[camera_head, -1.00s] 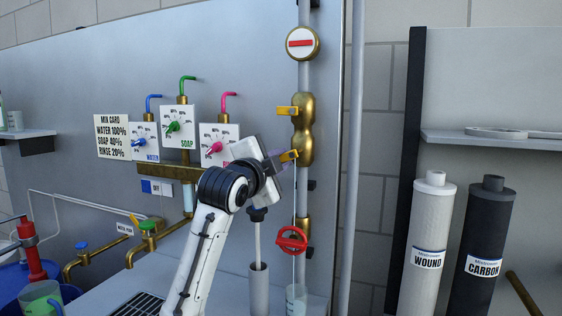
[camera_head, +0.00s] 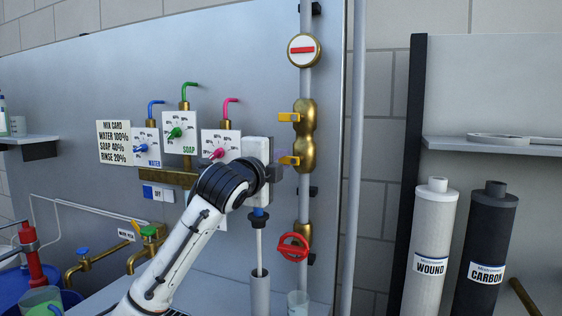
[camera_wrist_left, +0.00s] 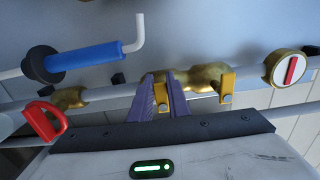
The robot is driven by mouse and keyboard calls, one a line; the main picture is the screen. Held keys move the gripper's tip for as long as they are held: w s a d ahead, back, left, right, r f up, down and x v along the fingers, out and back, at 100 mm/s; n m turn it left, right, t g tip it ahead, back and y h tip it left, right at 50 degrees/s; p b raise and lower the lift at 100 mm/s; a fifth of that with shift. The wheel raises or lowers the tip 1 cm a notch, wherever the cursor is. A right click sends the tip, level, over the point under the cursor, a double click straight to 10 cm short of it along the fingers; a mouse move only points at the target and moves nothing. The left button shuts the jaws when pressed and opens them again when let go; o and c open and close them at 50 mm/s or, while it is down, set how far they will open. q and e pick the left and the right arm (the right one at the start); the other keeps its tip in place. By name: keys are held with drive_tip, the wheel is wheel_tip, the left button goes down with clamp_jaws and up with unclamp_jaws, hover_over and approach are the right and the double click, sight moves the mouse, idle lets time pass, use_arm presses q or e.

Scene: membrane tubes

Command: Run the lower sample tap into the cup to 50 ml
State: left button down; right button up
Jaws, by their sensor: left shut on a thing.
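The lower sample tap's yellow lever (camera_head: 289,160) sticks out to the left from a brass body (camera_head: 308,150) on the vertical pipe. In the left wrist view, my left gripper (camera_wrist_left: 165,95) has its purple fingers shut on this lever (camera_wrist_left: 161,92). In the head view the gripper (camera_head: 277,158) is partly hidden by its wrist. The upper yellow lever (camera_head: 289,117) also points left and is free. The clear cup (camera_head: 298,303) stands low below the taps, cut by the frame's bottom edge. I cannot read its level. My right gripper is not in view.
A red valve handle (camera_head: 293,247) sits on the pipe between the taps and the cup. A grey upright tube (camera_head: 260,296) stands left of the cup. Dial boxes and a mix card (camera_head: 113,142) are on the left panel. Wound and carbon cartridges (camera_head: 432,240) stand at right.

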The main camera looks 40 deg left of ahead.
use_arm(q)
drive_tip(key=c, duration=1.7)
unclamp_jaws()
drive_tip(key=shift+s, duration=0.1)
drive_tip(key=b+v, duration=0.2)
drive_tip(key=v, duration=0.8)
drive_tip(key=shift+d, duration=0.15)
